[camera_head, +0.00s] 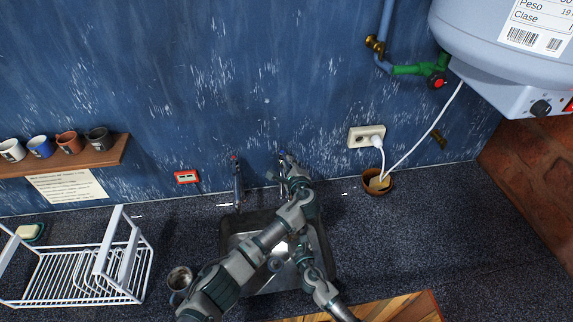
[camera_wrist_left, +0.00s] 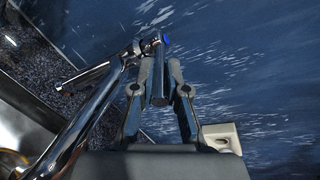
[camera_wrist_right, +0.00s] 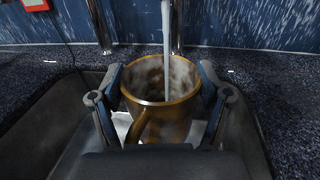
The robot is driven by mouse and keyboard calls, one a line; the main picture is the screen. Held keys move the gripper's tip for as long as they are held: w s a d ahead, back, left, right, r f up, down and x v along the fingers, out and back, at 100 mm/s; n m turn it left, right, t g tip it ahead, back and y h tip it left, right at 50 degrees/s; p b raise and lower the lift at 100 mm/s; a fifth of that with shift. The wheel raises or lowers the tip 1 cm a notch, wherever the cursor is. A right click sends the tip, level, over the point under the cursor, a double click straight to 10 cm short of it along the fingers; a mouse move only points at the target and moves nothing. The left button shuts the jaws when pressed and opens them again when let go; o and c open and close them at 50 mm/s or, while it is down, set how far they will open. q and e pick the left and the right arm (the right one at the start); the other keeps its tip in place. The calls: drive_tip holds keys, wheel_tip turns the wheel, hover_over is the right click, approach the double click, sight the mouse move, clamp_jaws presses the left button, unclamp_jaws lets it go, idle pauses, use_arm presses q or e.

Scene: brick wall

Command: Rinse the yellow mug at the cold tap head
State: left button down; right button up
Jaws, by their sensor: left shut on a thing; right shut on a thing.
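The cold tap head (camera_wrist_left: 158,88), a metal piece near a blue cap (camera_wrist_left: 166,40), is between the fingers of my left gripper (camera_wrist_left: 160,78), which is shut on it. In the head view my left gripper (camera_head: 287,166) is at the wall behind the sink. The yellow mug (camera_wrist_right: 178,122) is upright in my right gripper (camera_wrist_right: 160,88), with a finger on either side and its handle towards me. A pale water stream (camera_wrist_right: 166,45) falls into it. My left arm hides much of the sink in the head view.
The sink (camera_head: 228,235) lies under both arms. A red-capped tap (camera_head: 237,185) stands left of the cold one. A white dish rack (camera_head: 80,275) and a dark mug (camera_head: 180,278) are at left. A wall socket (camera_head: 366,136) and brown pot (camera_head: 378,190) are at right.

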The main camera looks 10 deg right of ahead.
use_arm(q)
drive_tip(key=shift+d+f+n+y, duration=0.1)
drive_tip(key=shift+d+n+y, duration=0.1)
drive_tip(key=shift+n+y, duration=0.2)
drive_tip(key=c, duration=1.2)
unclamp_jaws()
drive_tip(key=v, duration=1.1)
drive_tip(key=shift+s, duration=0.35)
drive_tip(key=shift+d, duration=0.15)
